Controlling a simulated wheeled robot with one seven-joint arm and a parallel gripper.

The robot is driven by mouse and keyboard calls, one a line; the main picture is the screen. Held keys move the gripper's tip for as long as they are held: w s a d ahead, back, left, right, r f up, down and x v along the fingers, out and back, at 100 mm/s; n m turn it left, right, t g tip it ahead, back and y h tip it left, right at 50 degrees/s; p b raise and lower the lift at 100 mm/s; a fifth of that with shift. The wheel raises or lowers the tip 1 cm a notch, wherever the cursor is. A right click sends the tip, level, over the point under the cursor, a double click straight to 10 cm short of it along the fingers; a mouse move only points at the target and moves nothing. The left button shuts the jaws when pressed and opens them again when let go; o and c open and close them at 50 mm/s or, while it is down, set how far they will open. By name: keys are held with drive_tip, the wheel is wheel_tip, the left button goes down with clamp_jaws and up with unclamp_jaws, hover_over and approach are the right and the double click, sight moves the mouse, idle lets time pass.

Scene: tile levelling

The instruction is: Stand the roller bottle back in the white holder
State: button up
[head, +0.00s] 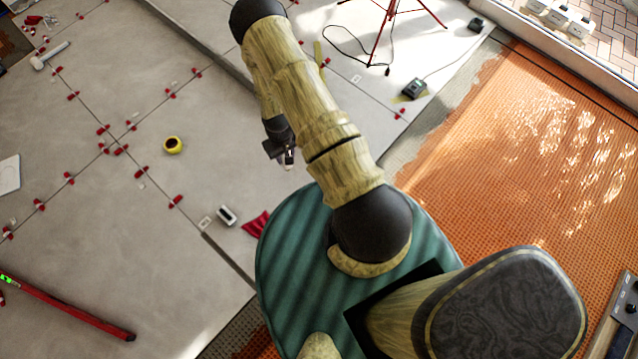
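My gripper (288,160) hangs over the grey tiles in the upper middle of the head view, partly behind my arm. It is small and dark, with a pale spot at its fingers; I cannot tell whether it is open or holds something. I cannot make out a roller bottle or a white holder for certain. A small white object with a dark face (226,215) lies on the tiles below and left of the gripper, apart from it. I cannot tell what it is.
A yellow tape roll (173,145), red levelling clips (122,149), a red level (70,310) and a mallet (50,56) lie on the tiles. A red tripod (380,35) with a cable stands at the top. Orange matting (500,150) covers the right. Bare tile lies left of the gripper.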

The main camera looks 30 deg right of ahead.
drive_tip(key=d+f+n+b, duration=0.4)
drive_tip(key=f+n+b, duration=0.3)
drive_tip(key=b, duration=0.7)
drive_tip(key=w+d+f+n+b, duration=0.1)
drive_tip(key=d+f+n+b, duration=0.4)
drive_tip(key=f+b, duration=0.7)
drive_tip(key=w+d+f+n+b, duration=0.1)
drive_tip(key=d+f+n+b, duration=0.3)
drive_tip(key=f+n+b, duration=0.5)
drive_tip(key=f+b, duration=0.1)
drive_tip(key=b, duration=0.5)
drive_tip(key=shift+d+f+b, duration=0.25)
drive_tip(key=shift+b, duration=0.05)
wheel_tip(320, 180, down, 14)
drive_tip(key=b, duration=0.7)
drive_tip(key=shift+r, duration=0.25)
